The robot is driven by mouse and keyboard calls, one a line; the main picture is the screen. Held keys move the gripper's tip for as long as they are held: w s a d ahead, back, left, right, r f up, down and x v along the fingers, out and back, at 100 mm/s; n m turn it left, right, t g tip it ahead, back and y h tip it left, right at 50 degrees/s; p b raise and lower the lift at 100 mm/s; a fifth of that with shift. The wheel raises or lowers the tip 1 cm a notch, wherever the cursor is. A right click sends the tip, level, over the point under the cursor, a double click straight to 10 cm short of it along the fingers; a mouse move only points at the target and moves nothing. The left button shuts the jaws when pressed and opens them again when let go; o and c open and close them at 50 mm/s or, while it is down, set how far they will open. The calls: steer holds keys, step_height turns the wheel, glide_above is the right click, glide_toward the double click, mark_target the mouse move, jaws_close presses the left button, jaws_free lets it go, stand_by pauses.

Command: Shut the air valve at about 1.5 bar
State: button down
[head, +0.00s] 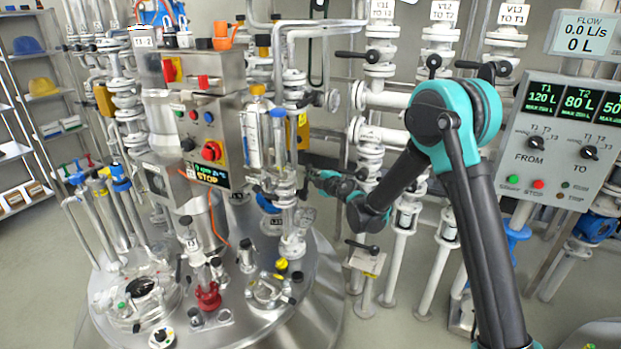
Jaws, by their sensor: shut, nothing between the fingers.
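My gripper (308,181) is at the end of my teal and black arm, beside the vertical pipework on the right of the steel reactor lid. It is small and partly lost against the pipes. It is shut with nothing between its fingers. I cannot tell whether it touches a pipe or handle. A blue round handle (268,204) sits low on the pipework, left of my gripper. I cannot tell whether this belongs to the air valve. A small round disc, perhaps a gauge (332,101), stands higher up, turned nearly edge-on. No pressure reading is legible.
The reactor lid (245,300) carries several fittings, including a red valve (208,296). A control box (204,130) stands above it, with a STOP display below. White pipes with black levers (371,56) rise behind my arm. A transfer panel (560,145) is at right.

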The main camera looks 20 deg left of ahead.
steer(key=shift+w+f, duration=0.15)
steer(key=shift+w, duration=0.25)
steer(key=w, duration=0.3)
steer(key=shift+w+d+f, duration=0.1)
steer(key=shift+w+f, duration=0.15)
